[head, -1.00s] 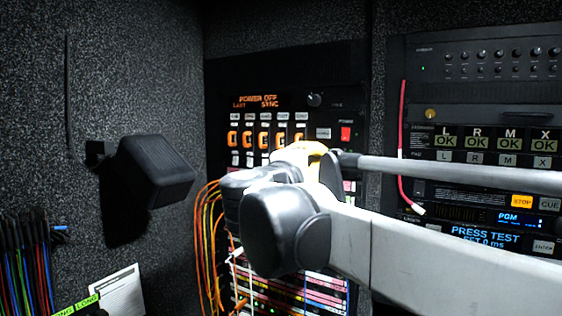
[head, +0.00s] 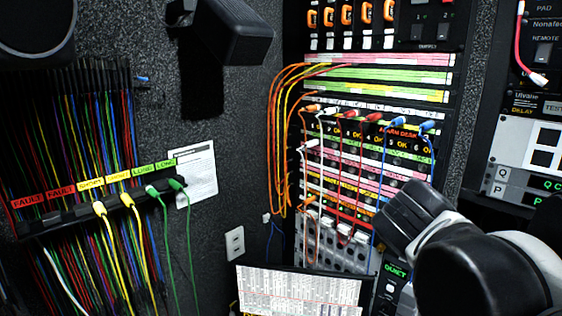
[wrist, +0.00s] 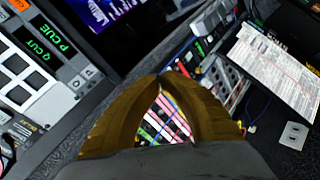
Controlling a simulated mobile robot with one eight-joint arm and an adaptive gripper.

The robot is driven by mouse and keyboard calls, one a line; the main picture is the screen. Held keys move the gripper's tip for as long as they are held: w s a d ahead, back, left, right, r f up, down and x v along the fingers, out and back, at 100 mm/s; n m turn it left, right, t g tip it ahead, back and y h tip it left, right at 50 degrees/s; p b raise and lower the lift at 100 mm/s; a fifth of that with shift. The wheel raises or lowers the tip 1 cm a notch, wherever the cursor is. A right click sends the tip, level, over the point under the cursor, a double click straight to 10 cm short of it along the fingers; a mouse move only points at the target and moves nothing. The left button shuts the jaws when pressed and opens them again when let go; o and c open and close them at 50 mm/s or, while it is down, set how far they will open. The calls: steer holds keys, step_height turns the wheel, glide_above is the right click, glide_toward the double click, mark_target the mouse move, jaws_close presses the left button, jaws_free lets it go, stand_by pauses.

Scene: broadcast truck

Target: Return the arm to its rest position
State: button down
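My gripper (wrist: 165,80) shows in the wrist view. Its two brown-yellow fingers lean together and meet at their tips, with nothing held between them. Through the gap below the tips, the coloured strips of the patch panel show, apart from the fingers. In the head view, dark and pale links of my arm fill the lower right corner, in front of the rack's edge. I cannot make out the gripper's fingers there.
The patch bay (head: 390,95) with plugged cords stands in the middle. A cable rack (head: 75,215) hangs on the left wall. A printed sheet (head: 300,292) lies low in front, also in the wrist view (wrist: 275,70). A black box (head: 235,28) juts from the wall.

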steer(key=s+a+f+m+y+b, duration=0.1)
steer(key=f+b, duration=0.4)
steer(key=f, duration=0.6)
steer(key=s+a+f+m+y+b, duration=0.1)
steer(key=s+a+f+y+b, duration=0.3)
steer(key=f, duration=0.7)
steer(key=s+a+f+m+g+y+b, duration=0.1)
steer(key=s+a+f+b, duration=0.3)
steer(key=f, duration=0.7)
steer(key=shift+s+a+m+y+b, duration=0.3)
steer(key=shift+s+m+y+b, duration=0.3)
steer(key=shift+s+y+b, duration=0.25)
steer(key=shift+w, duration=0.1)
